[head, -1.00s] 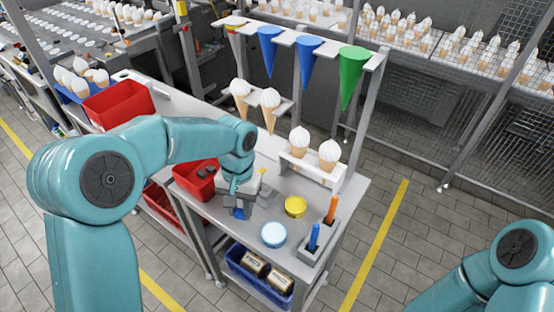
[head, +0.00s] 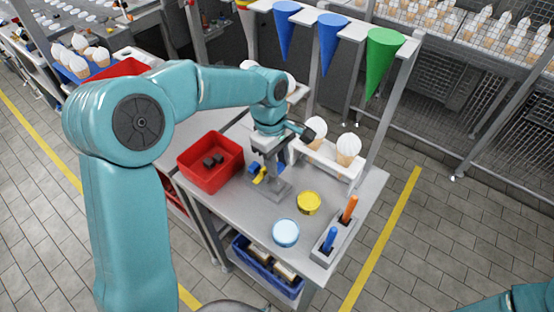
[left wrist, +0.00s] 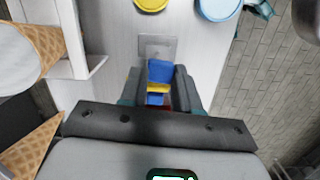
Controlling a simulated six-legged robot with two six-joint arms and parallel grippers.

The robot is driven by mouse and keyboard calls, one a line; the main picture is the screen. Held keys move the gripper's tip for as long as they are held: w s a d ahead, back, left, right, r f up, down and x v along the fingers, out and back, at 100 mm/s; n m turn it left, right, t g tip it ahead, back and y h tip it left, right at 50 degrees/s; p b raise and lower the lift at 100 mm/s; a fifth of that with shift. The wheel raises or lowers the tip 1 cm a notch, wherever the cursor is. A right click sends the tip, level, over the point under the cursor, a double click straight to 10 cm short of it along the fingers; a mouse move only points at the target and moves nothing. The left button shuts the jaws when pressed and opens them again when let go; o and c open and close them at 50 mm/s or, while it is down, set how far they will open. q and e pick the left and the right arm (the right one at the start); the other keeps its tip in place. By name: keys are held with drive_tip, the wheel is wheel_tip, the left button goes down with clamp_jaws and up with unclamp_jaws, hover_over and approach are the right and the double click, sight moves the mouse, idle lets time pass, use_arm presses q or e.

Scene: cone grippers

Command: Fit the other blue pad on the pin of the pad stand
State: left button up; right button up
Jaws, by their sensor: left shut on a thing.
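My left gripper (head: 264,172) is shut on a blue pad, low over the table near a grey plate (head: 281,189). In the left wrist view the blue pad (left wrist: 160,70) is between the fingers (left wrist: 160,82), below the grey plate (left wrist: 157,46) in the picture. A yellow piece (left wrist: 158,88) and another blue piece (left wrist: 155,99) show just behind the pad. In the head view the yellow piece (head: 259,175) is beside the gripper. The stand's pin is not clearly visible, and I cannot tell whether the pad touches it. My right gripper is out of view.
A red bin (head: 190,158) with dark blocks stands left of the gripper. A yellow disc (head: 309,203), a light blue disc (head: 285,232) and a grey holder (head: 346,228) are at the right. A cone rack (head: 327,169) stands behind. Table around the discs is clear.

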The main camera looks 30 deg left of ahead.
use_arm(q)
drive_tip(key=shift+s+a+r+n, duration=0.15)
drive_tip(key=shift+s+a+n, duration=0.1)
drive_tip(key=shift+n, duration=0.25)
drive_tip(key=shift+w+d+f, duration=0.25)
drive_tip(key=shift+w+d, duration=0.1)
drive_tip(key=shift+w, duration=0.3)
drive_tip(key=shift+s+a+r, duration=0.15)
drive_tip(key=shift+s+a, duration=0.1)
drive_tip(key=shift+s, duration=0.25)
drive_tip(key=shift+f, duration=0.25)
drive_tip(key=shift+w+d+f+b, duration=0.2)
drive_tip(key=shift+w+f+b, duration=0.2)
drive_tip(key=shift+f+b, duration=0.35)
drive_tip(key=shift+f, duration=0.4)
drive_tip(key=shift+s+a+f+b, duration=0.2)
drive_tip(key=shift+s+f+b, duration=0.15)
drive_tip(key=shift+b, duration=0.15)
drive_tip(key=shift+w+d+f, duration=0.1)
drive_tip(key=shift+w+d, duration=0.05)
drive_tip(key=shift+w, duration=0.2)
drive_tip(key=shift+s, duration=0.4)
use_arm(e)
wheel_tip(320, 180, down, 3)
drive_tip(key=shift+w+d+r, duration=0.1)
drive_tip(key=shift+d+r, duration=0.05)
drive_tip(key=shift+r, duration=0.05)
use_arm(q)
drive_tip(key=shift+w, duration=0.25)
